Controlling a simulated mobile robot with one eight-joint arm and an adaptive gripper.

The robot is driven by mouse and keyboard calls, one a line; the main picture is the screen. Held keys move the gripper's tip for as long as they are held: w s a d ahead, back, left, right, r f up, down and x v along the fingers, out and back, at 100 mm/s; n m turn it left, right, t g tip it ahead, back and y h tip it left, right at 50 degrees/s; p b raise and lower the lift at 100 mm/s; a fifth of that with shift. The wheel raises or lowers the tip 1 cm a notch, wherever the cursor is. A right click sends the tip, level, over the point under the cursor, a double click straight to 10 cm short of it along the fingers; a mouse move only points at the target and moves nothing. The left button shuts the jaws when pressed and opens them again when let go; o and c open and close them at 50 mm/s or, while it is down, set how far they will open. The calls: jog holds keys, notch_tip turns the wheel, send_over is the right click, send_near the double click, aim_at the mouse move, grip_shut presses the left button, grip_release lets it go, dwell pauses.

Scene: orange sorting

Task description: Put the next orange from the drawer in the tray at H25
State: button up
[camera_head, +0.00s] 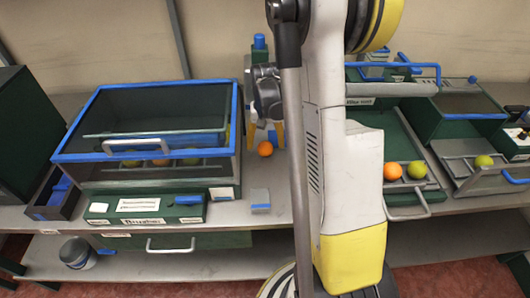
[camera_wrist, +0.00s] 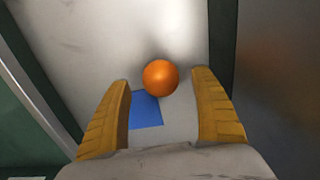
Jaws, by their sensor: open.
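My gripper (camera_wrist: 160,82) points down with its two yellow fingers spread and nothing held. An orange (camera_wrist: 160,77) shows between and just beyond the fingertips in the wrist view, with a gap on each side. In the head view this orange (camera_head: 265,148) is just below my gripper (camera_head: 265,138), by the grey bench. An open drawer (camera_head: 408,212) right of my arm holds another orange (camera_head: 391,172) and a yellow-green fruit (camera_head: 416,169). I cannot read an H25 label on any tray.
A blue-framed glass box (camera_head: 69,157) at left has several fruits inside. A small grey block (camera_head: 260,199) sits near the bench's front edge. A second open drawer at far right holds a yellow-green fruit (camera_head: 483,161). A blue patch (camera_wrist: 146,110) lies below my fingers.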

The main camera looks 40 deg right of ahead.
aim_at(269, 144)
notch_tip(269, 144, down, 2)
jog(key=shift+f, duration=0.15)
jog(key=c, duration=1.4)
jog(key=r+p, duration=0.1)
jog(key=r, duration=0.2)
jog(key=r+p, duration=0.1)
jog(key=r, duration=0.1)
jog(key=shift+s+d+r+p, duration=0.2)
jog(key=shift+s+d+p, duration=0.1)
jog(key=shift+s+d, duration=0.1)
jog(key=shift+c, duration=0.2)
jog(key=s+d+r+p, duration=0.3)
jog(key=s+d+r, duration=0.3)
jog(key=s+d, duration=0.1)
jog(key=shift+s+d, duration=0.2)
